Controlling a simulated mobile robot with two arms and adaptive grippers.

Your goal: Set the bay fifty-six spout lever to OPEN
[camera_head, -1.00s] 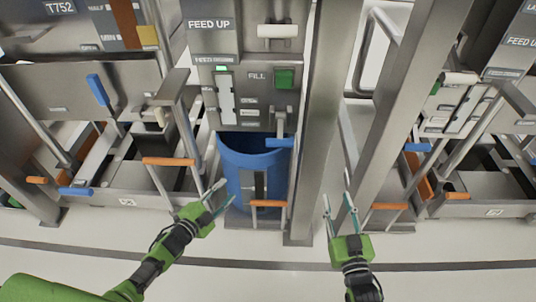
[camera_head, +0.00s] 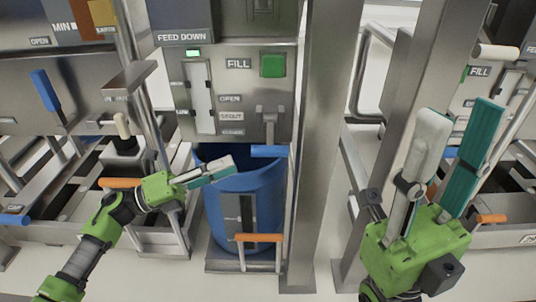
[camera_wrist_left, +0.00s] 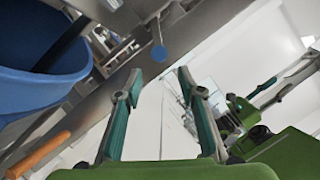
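The spout lever (camera_head: 268,128) is on the middle grey panel, right of the OPEN, SPOUT and lowest, blurred labels. It hangs downward, with its blue handle (camera_head: 270,151) beside or below the lowest label. No bay number is readable here. My left gripper (camera_head: 231,164) is left of and slightly below the handle, in front of the blue bin's rim, apart from the handle. In the left wrist view its two fingers (camera_wrist_left: 158,82) are spread and empty, with a blue round knob (camera_wrist_left: 158,52) beyond them. My right gripper (camera_head: 461,110) is raised at the right, open and empty.
A blue bin (camera_head: 265,195) stands under the panel, with an orange-handled bar (camera_head: 259,238) in front. A green FILL button (camera_head: 272,65) is above the lever. A steel post (camera_head: 325,150) stands just right of the lever. Another blue handle (camera_head: 40,88) is far left.

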